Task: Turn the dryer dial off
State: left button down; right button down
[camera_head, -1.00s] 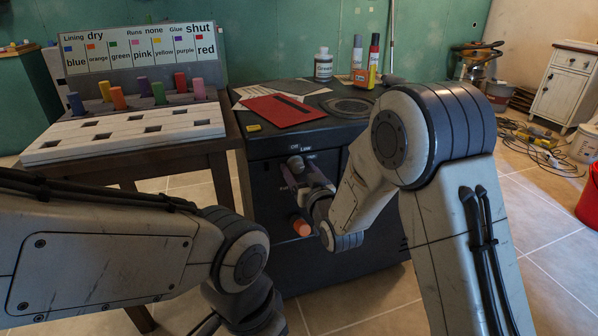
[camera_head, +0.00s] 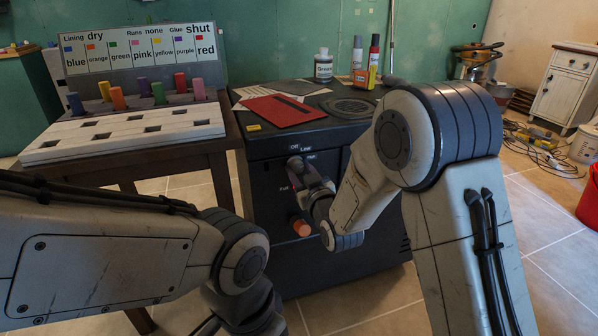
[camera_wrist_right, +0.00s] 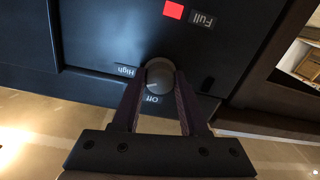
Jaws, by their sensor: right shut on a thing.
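The dryer (camera_head: 275,205) is a dark cabinet in the middle of the head view. Its round grey dial (camera_head: 295,164) is on the upper front, with small labels Off, Low, High and Full around it. My right gripper (camera_head: 303,172) is shut on the dial, seen from behind. In the right wrist view the dial (camera_wrist_right: 160,73) sits between the two fingers of the gripper (camera_wrist_right: 160,82), near the labels High, Off and Full. The Low label is not seen there. I cannot tell where the dial points. My left gripper is out of view.
An orange knob (camera_head: 301,227) sticks out low on the dryer front, below my right gripper. A table with a white slotted board (camera_head: 122,141) and coloured pegs stands at the left.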

jog(key=n+b, duration=0.1)
jog(key=n, duration=1.1)
jog(key=shift+n+h+b, duration=0.3)
jog(key=shift+n+h, duration=0.1)
dwell(0.3)
jog(key=shift+c, duration=2.2)
grip_release()
